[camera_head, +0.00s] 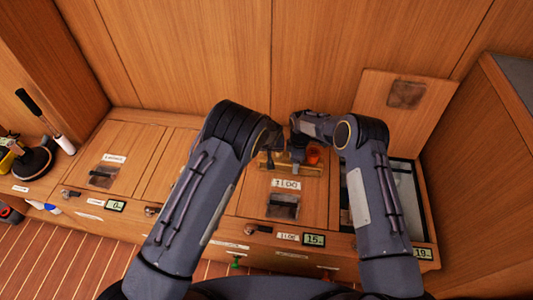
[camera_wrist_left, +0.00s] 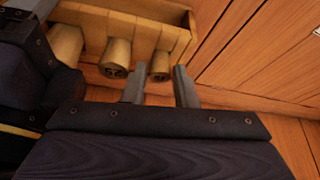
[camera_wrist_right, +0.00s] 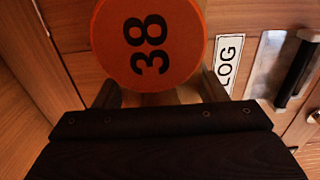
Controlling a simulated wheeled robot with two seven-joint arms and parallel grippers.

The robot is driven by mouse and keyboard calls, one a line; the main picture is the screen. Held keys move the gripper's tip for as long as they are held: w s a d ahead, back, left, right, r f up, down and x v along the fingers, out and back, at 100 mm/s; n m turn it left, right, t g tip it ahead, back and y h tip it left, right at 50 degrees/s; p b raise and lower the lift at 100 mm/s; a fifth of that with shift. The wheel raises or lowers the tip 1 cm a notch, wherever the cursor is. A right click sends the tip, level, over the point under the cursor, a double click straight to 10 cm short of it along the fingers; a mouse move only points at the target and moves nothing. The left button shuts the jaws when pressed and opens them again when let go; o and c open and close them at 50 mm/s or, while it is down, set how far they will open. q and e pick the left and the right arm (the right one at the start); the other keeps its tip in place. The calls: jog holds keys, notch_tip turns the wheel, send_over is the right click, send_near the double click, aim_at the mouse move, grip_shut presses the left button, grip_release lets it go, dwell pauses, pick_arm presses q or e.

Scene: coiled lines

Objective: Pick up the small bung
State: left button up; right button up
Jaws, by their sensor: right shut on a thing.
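The small bung (camera_wrist_left: 160,65) is a short tapered wooden plug at the right end of a row in the wooden rack (camera_wrist_left: 178,15). In the left wrist view it lies just beyond my left gripper (camera_wrist_left: 160,85), whose fingers are apart with nothing seen between them. Two larger bungs (camera_wrist_left: 116,58) (camera_wrist_left: 66,45) are to its left. The rack also shows in the head view (camera_head: 293,171), partly hidden by my arms. My right gripper (camera_wrist_right: 160,95) is shut on an orange round piece marked 38 (camera_wrist_right: 150,45). Its lower part is hidden.
A black-handled tool (camera_head: 45,118) is at the far left.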

pick_arm(q)
jog(key=shift+w+f, duration=0.25)
jog(key=shift+f, duration=0.15)
jog(key=shift+c, duration=0.3)
grip_shut()
jog(key=shift+r, duration=0.1)
notch_tip(320, 180, up, 10)
pick_arm(e)
jog(key=o, duration=1.2)
